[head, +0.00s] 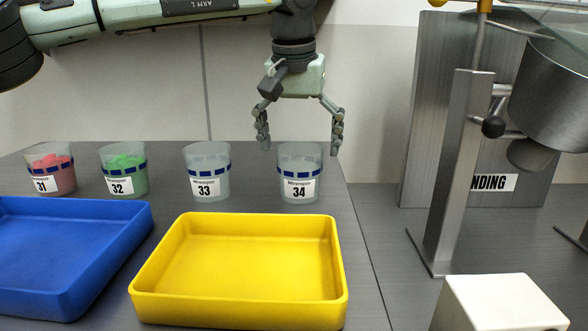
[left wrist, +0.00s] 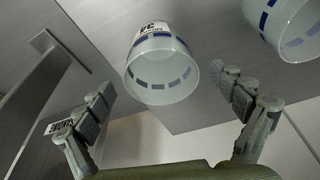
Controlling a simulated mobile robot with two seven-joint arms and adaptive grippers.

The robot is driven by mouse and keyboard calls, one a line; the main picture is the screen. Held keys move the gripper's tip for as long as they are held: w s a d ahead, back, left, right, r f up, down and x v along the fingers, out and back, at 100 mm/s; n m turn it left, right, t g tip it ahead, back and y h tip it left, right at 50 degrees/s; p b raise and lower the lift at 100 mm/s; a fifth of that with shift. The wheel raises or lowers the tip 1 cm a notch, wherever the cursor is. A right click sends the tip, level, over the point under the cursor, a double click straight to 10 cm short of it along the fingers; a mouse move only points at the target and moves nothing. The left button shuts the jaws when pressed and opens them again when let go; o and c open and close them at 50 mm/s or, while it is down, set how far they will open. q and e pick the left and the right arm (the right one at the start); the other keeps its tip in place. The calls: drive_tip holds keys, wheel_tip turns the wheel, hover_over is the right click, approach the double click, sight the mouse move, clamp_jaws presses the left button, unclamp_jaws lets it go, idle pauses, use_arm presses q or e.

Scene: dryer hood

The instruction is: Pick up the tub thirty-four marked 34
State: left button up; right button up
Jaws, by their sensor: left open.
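Tub 34 (head: 300,178) is a clear cup with a blue dashed band and a white label reading 34. It stands upright on the grey table behind the yellow tray and looks empty or pale inside. In the left wrist view a tub (left wrist: 161,68) shows between the fingers, its label upside down and only partly seen. My left gripper (head: 300,137) points down above tub 34, its two fingers spread wide and apart from the tub. Its fingers also show in the left wrist view (left wrist: 168,105). My right gripper is not in view.
Tub 33 (head: 207,178) stands just left of tub 34. Tub 32 (head: 124,172) holds green pieces and tub 31 (head: 51,170) red ones. A yellow tray (head: 240,308) and blue tray (head: 60,288) lie in front. A metal stand (head: 455,180) is at right.

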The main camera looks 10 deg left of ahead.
sight(300, 177)
use_arm(q)
drive_tip(key=x, duration=0.7)
drive_tip(key=shift+f, duration=0.25)
drive_tip(key=shift+c, duration=0.3)
drive_tip(key=shift+a, duration=0.1)
drive_tip(key=c, duration=1.1)
